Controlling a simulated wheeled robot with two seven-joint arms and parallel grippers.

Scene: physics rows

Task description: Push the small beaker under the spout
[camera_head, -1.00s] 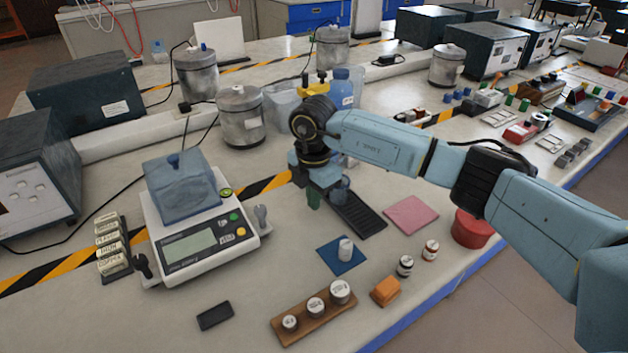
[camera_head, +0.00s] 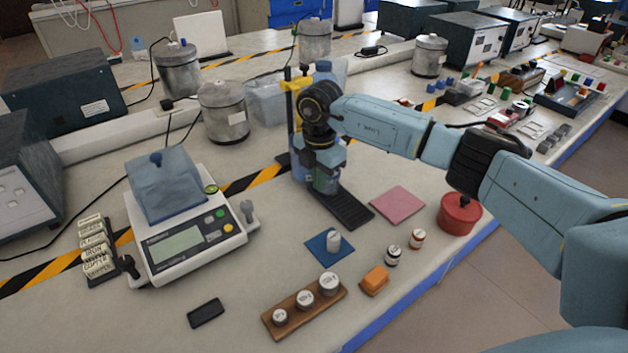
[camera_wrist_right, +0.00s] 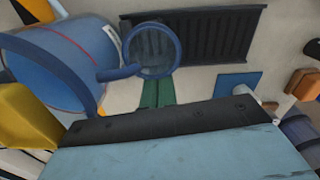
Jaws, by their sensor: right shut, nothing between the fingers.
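The small clear beaker (camera_wrist_right: 152,50) shows from above in the right wrist view, its round blue rim over the end of the black ribbed tray (camera_wrist_right: 215,45). A curved blue spout (camera_wrist_right: 115,74) reaches to the beaker's near rim in that view. My right gripper (camera_wrist_right: 158,93) has its green fingertips together beside the beaker, with nothing between them; whether they touch it I cannot tell. In the head view the right gripper (camera_head: 324,184) is low at the far end of the tray (camera_head: 352,210), and the beaker is hard to make out against it. My left gripper is out of view.
A blue bottle (camera_wrist_right: 55,65) stands close beside the beaker. A pink mat (camera_head: 398,205), a blue mat (camera_head: 318,251) with a small white-capped jar, and a red pot (camera_head: 459,216) lie nearer. A balance (camera_head: 190,240) is to the left.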

